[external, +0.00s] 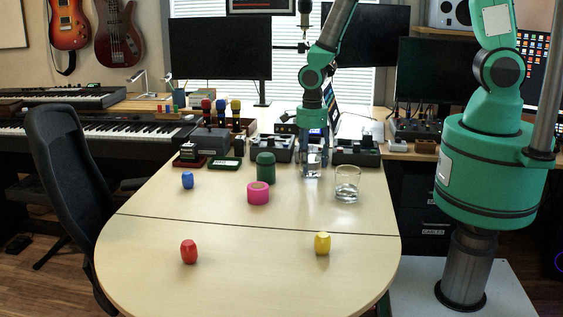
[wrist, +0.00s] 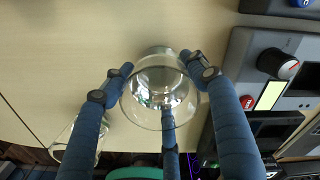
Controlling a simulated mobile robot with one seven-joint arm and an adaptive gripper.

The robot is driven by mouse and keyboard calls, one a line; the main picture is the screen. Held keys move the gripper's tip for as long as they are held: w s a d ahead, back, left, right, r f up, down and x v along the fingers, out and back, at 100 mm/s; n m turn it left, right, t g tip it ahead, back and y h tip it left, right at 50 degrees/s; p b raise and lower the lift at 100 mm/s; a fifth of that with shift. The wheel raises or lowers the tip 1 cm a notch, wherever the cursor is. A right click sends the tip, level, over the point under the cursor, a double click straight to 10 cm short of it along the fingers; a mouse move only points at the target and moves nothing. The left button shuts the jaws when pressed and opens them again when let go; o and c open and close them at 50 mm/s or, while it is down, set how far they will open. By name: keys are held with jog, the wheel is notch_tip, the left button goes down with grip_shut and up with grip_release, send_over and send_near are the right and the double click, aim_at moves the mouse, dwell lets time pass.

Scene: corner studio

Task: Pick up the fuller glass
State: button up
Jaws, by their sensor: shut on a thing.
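A clear glass (external: 312,170) stands between the fingers of my gripper (external: 313,152), near the back of the table. In the wrist view the blue fingers of my gripper (wrist: 157,80) close around this glass (wrist: 150,112), seen from above. I cannot tell whether it touches the table. A second clear glass (external: 347,184) stands upright to the right and nearer the camera, with a little clear liquid low in it. It shows in part at the lower left of the wrist view (wrist: 80,140). The fingers hide part of the held glass, so I cannot compare levels.
A green cylinder (external: 265,167) and a pink roll (external: 258,193) stand left of the glasses. Blue (external: 187,180), red (external: 189,251) and yellow (external: 322,243) small barrels are spread out. Dark devices (external: 357,152) line the back edge. The table's front middle is clear.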

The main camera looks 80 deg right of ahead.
aim_at(312, 151)
jog(key=shift+r+p, duration=0.35)
jog(key=shift+r, duration=1.15)
jog(key=shift+s+r, duration=0.1)
jog(key=shift+s, duration=0.1)
jog(key=s+a+r+p, duration=0.1)
jog(key=s+a+p, duration=0.1)
jog(key=s, duration=1.3)
jog(key=shift+r, duration=0.15)
jog(key=shift+s, duration=0.25)
